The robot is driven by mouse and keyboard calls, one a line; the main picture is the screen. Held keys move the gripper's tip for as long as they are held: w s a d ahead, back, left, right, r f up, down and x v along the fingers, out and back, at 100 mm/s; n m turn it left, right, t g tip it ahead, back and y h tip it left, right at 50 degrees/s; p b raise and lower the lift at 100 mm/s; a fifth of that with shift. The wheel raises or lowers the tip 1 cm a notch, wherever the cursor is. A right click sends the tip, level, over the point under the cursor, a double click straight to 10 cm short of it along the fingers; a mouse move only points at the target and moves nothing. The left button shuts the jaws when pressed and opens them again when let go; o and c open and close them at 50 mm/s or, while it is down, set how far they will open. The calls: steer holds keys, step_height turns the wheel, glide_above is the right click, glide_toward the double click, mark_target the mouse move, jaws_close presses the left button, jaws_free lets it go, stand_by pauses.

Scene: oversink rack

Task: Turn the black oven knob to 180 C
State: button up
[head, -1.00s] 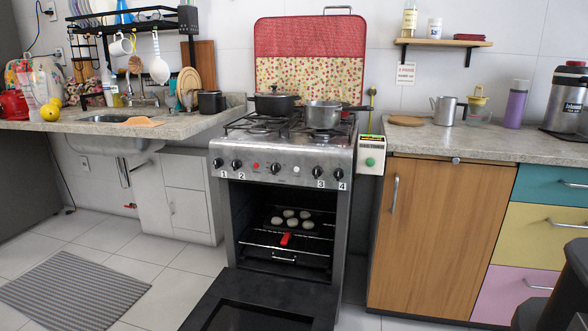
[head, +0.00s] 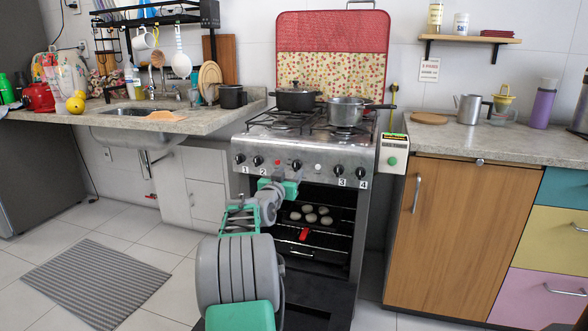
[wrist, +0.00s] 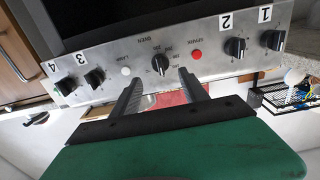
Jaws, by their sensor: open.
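The black oven knob (wrist: 160,63) sits in the middle of the steel control panel (wrist: 110,72), under the word OVEN, which appears inverted in the wrist view. Small temperature figures are printed around it, but its exact setting is too small to read. My gripper (wrist: 160,77) is open and empty, its two dark fingers pointing at the panel on either side of the knob's line. The fingertips seem just short of the knob; contact cannot be told. In the head view my gripper (head: 287,180) is in front of the panel, close to the oven knob (head: 296,166).
A red button (wrist: 197,54) and a white button (wrist: 125,71) flank the knob. Numbered burner knobs (wrist: 235,46) are further out. The oven door (head: 325,303) hangs open below, with a tray of white rounds (head: 312,214) inside. Pots (head: 346,111) stand on the hob.

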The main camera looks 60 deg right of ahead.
mark_target(295, 167)
steer(key=d, duration=0.4)
steer(key=shift+w+d+f+b, duration=0.2)
steer(key=shift+w+d+b, duration=0.2)
steer(key=shift+w+d+r, duration=0.1)
steer(key=shift+d, duration=0.45)
steer(key=shift+c, duration=0.2)
jaws_close()
